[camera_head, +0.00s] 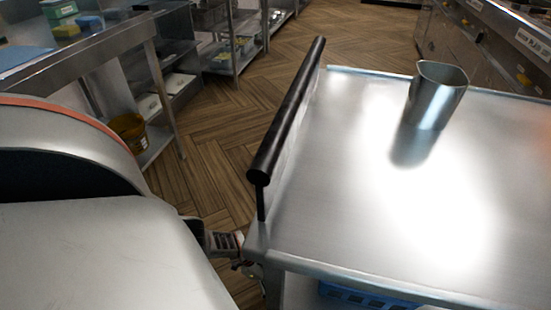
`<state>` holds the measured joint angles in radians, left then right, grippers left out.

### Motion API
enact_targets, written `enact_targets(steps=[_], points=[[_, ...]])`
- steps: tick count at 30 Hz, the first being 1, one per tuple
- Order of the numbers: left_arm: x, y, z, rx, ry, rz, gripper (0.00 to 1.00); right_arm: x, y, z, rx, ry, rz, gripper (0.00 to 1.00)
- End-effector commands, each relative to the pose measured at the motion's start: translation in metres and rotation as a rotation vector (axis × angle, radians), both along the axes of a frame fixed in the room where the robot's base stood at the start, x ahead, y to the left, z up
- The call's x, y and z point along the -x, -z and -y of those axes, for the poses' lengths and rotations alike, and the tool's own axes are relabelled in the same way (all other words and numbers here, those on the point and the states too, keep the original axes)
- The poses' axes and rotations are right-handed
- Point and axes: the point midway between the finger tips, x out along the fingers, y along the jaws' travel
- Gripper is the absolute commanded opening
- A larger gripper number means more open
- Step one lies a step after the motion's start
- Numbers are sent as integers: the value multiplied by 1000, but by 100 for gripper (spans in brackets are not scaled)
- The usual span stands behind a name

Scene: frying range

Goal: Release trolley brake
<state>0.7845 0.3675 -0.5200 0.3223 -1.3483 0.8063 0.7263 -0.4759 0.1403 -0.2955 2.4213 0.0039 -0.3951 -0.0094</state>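The trolley (340,215) has a shiny steel top and fills the right half of the head view. Its black bar handle (290,108) runs along the left edge of the top. My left gripper (226,243) shows only in part, low beside the trolley's near left corner, below the handle's near end. My own arm hides much of it, so its fingers cannot be made out. I cannot tell if it touches the trolley. No brake can be clearly made out; the trolley's wheels are out of view. My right gripper is not in view.
A steel jug (437,97) stands upright on the trolley top. A blue crate (365,297) shows under the top. A steel bench (100,50) with shelves stands at the left, an orange-yellow bucket (128,130) below it. Wooden floor (222,140) lies clear between bench and trolley.

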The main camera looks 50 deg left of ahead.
Motion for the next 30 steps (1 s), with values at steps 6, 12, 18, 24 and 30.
enact_targets(steps=[6, 12, 18, 24, 30], points=[[0, -2, -1, -18, 1, -13, 45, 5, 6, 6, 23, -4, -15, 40], [1, 0, -1, -21, 1, -16, 45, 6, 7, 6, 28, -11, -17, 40], [1, 0, -1, -21, 1, -16, 44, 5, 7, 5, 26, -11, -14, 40], [1, 0, -1, -20, 1, -16, 100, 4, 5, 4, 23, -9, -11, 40], [0, -1, -1, -20, 1, -15, 100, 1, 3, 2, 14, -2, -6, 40]])
